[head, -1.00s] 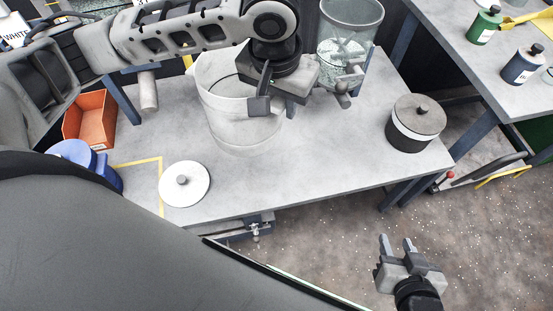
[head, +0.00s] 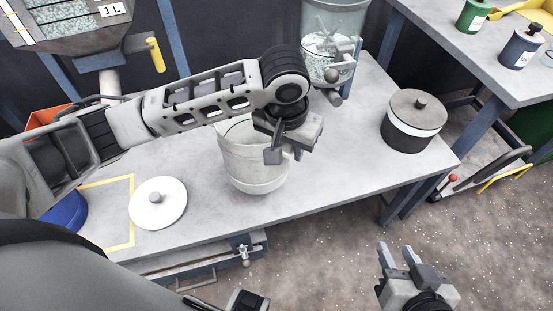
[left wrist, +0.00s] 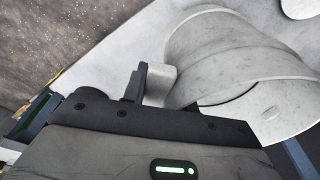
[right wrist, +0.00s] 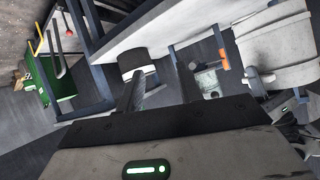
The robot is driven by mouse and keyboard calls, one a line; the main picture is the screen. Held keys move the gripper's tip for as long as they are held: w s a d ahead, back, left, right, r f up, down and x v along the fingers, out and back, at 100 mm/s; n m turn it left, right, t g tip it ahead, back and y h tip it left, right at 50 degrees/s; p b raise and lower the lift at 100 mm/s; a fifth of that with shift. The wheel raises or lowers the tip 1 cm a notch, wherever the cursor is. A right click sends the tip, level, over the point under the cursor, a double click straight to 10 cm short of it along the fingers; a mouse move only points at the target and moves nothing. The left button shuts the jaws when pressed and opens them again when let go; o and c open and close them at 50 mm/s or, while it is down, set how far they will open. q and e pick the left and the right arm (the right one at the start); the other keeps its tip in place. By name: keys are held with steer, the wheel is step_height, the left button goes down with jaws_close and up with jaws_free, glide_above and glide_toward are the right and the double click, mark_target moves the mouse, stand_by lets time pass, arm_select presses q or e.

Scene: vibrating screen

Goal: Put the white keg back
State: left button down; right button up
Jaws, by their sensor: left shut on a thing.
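The white keg (head: 254,172) is an open, pale tub, seen over or on the grey table near its front edge; I cannot tell whether its base touches the table. My left gripper (head: 284,150) is shut on the keg at its right side. In the left wrist view, the fingers (left wrist: 140,82) are at a short stub on the side of the keg (left wrist: 215,55). A white round lid with a knob (head: 158,206) lies on the table to the left. My right gripper (head: 397,256) is open and empty, out over the floor.
A yellow outlined square (head: 130,226) is marked on the table by the lid. A dark keg with a white band (head: 411,131) stands at the right end. A clear vessel (head: 333,22) stands behind. A blue container (head: 65,213) is at the left edge.

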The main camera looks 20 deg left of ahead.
arm_select(q)
steer(key=w+a+f, duration=0.1)
steer(key=a+f, duration=0.1)
steer(key=f, duration=0.1)
steer(key=w+f+b, duration=0.1)
steer(key=f, duration=0.1)
steer(key=shift+w+a, duration=0.35)
steer(key=shift+a, duration=0.05)
steer(key=shift+w+a+f+b, duration=0.1)
steer(key=shift+f+b, duration=0.15)
steer(key=shift+f, duration=0.65)
steer(key=shift+w+a+f+b, duration=0.1)
steer(key=shift+f+b, duration=0.1)
steer(key=shift+f, duration=0.75)
steer(key=c, duration=1.1)
jaws_free()
steer(key=shift+s+f, duration=0.1)
